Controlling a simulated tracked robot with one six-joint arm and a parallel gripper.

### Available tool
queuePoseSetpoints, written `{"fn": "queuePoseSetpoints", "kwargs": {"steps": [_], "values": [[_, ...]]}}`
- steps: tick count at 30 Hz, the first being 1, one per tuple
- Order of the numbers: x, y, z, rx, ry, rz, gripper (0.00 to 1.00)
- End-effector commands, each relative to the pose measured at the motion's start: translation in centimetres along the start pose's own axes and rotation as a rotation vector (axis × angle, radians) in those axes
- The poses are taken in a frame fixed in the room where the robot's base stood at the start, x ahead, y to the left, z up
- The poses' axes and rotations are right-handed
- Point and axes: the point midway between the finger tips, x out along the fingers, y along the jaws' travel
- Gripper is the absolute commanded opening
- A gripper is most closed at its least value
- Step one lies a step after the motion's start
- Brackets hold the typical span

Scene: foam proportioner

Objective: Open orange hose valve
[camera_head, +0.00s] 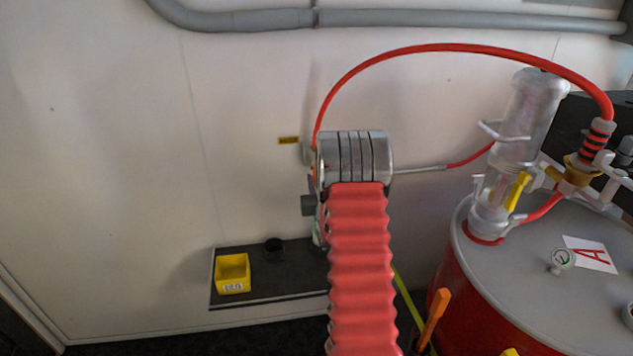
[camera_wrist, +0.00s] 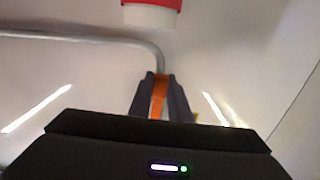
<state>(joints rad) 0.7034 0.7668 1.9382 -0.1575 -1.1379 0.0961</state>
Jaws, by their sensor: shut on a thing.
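In the wrist view, my gripper (camera_wrist: 160,84) has its two dark fingers closed on the sides of an orange handle (camera_wrist: 159,98). The handle stands upright between the fingers. The valve body under it is hidden by my gripper housing. In the head view, an orange lever (camera_head: 434,317) shows upright and slightly tilted near the red drum. I cannot tell whether it is the same piece. My gripper does not show clearly in the head view.
A red drum (camera_head: 480,300) with a grey lid, a clear-bodied pump (camera_head: 517,125) and a red hose (camera_head: 440,48) stands at the right. A yellow bin (camera_head: 233,272) sits on a dark shelf. In the wrist view, a grey pipe (camera_wrist: 90,36) runs behind my fingers.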

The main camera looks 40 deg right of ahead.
Motion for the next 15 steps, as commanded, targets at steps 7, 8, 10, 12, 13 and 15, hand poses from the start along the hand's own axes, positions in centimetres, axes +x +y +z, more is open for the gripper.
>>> {"fn": "queuePoseSetpoints", "kwargs": {"steps": [7,8,10,12,13,15], "values": [[0.24,0.06,-0.23,0.008,0.004,0.007,0.29],[0.22,-0.01,-0.21,0.007,0.004,0.006,0.32],[0.19,-0.12,-0.17,0.007,0.003,0.004,0.36],[0.17,-0.2,-0.14,0.006,0.002,0.002,0.36],[0.16,-0.23,-0.13,0.006,0.002,0.002,0.36],[0.14,-0.28,-0.12,0.006,0.002,0.001,0.36]]}}
